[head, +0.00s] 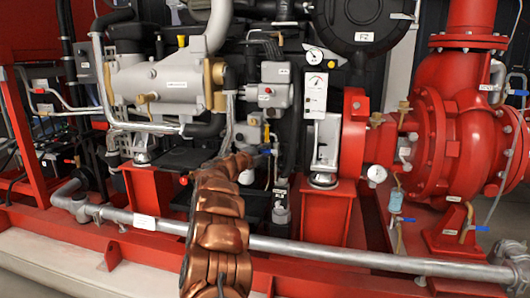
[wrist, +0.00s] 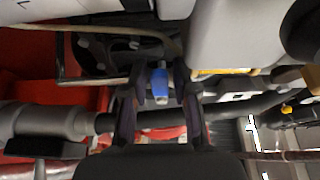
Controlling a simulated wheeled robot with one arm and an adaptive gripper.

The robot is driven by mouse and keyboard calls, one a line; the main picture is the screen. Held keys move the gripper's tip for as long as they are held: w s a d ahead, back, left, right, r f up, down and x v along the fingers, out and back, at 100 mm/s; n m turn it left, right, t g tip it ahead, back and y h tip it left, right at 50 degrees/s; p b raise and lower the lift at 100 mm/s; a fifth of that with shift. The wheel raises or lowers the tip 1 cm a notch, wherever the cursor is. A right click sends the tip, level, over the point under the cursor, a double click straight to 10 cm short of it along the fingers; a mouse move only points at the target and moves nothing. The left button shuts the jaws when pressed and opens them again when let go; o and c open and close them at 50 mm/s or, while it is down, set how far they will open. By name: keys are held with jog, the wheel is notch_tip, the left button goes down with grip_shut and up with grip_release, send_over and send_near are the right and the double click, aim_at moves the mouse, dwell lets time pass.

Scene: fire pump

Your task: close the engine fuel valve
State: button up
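A small blue valve handle (wrist: 160,82) shows in the wrist view, between the two dark fingers of my gripper (wrist: 160,74). The fingers stand apart, one on each side of the handle, with a narrow gap visible on both sides. In the head view, a small blue handle (head: 266,152) shows just right of the far end of my copper-coloured arm, low on the engine. My gripper's fingers are not clear there. Which way the valve is turned cannot be told.
The grey engine block (head: 160,82) and its pipes stand close behind and left. A red pump (head: 455,120) is at the right. A long grey pipe (head: 330,253) runs low across the front. Hoses and brackets crowd the gripper in the wrist view.

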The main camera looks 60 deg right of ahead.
jog(key=shift+a, duration=0.15)
jog(key=a, duration=1.1)
jog(key=shift+w+a, duration=0.2)
jog(key=shift+a, duration=0.15)
